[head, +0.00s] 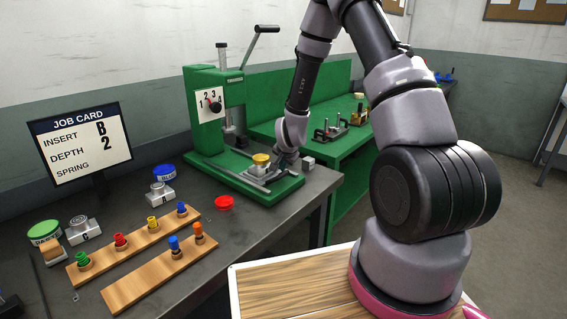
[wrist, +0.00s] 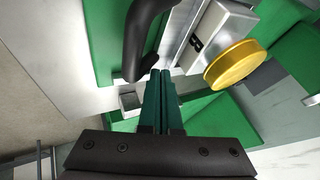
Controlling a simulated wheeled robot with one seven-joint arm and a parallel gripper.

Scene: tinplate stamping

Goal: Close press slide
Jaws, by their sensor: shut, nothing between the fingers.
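The green press (head: 222,110) stands on the dark bench, with a dial and a lever on top. Its slide (head: 262,175) sits at the front of the press base and carries a metal insert block topped by a yellow cap (head: 261,159). In the wrist view the block (wrist: 222,35) bears a letter B and the yellow cap (wrist: 235,64) is beside it. My gripper (head: 287,162) is at the right side of the slide. In the wrist view its dark green fingers (wrist: 161,75) are together and empty, close to a black curved handle (wrist: 139,40). Contact with the handle cannot be told.
A job card (head: 80,143) reads insert B, depth 2. A red lid (head: 224,202) lies in front of the press. Wooden racks (head: 125,243) with coloured springs, and blocks with blue and green caps, occupy the bench's left. A green bench (head: 345,150) stands behind.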

